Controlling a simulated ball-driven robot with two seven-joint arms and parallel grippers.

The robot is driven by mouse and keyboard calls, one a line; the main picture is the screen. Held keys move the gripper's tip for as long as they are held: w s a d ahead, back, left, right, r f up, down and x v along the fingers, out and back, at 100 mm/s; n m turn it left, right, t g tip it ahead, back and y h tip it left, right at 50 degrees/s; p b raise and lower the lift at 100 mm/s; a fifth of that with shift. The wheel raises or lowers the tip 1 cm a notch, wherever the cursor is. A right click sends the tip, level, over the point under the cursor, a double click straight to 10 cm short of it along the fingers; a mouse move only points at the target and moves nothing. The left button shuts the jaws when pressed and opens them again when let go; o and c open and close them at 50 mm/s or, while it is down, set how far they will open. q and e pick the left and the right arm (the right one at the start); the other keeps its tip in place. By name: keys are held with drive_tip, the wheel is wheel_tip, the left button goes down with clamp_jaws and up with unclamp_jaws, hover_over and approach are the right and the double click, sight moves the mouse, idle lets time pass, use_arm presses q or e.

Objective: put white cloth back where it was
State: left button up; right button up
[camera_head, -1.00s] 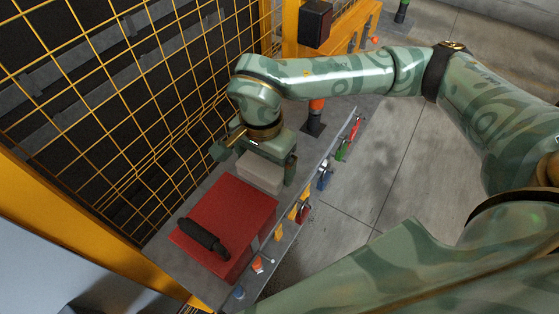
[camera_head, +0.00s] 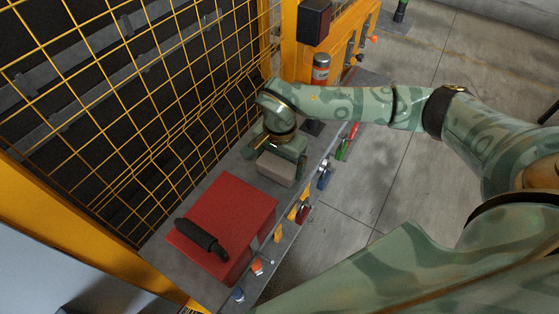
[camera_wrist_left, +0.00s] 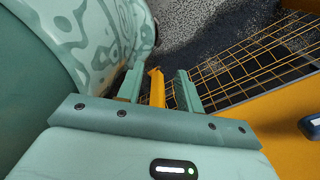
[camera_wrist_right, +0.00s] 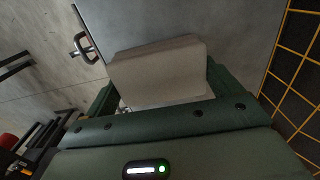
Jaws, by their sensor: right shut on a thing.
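The white cloth (camera_head: 277,168) looks like a pale, folded block and sits over the grey ledge (camera_head: 165,257), just beyond the red box. My right gripper (camera_head: 283,152) is at its far side and shut on it. In the right wrist view the cloth (camera_wrist_right: 158,72) sits between the fingers of my right gripper (camera_wrist_right: 163,95), over the grey surface. I cannot tell whether the cloth touches the ledge. My left gripper (camera_wrist_left: 160,88) is open and empty in the left wrist view, with a yellow post behind the gap between its fingers.
A red box (camera_head: 225,215) with a black-handled tool (camera_head: 202,238) on it fills the near ledge. Yellow mesh (camera_head: 120,120) borders the left. Padlocks and coloured tags (camera_head: 325,172) hang along the right edge. An orange-and-grey canister (camera_head: 320,70) stands at the back.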

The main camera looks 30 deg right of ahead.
sight(279, 162)
drive_tip(key=o, duration=0.6)
wheel_tip(279, 162, up, 12)
drive_tip(key=shift+r+p, duration=0.1)
drive_tip(key=shift+p, duration=0.65)
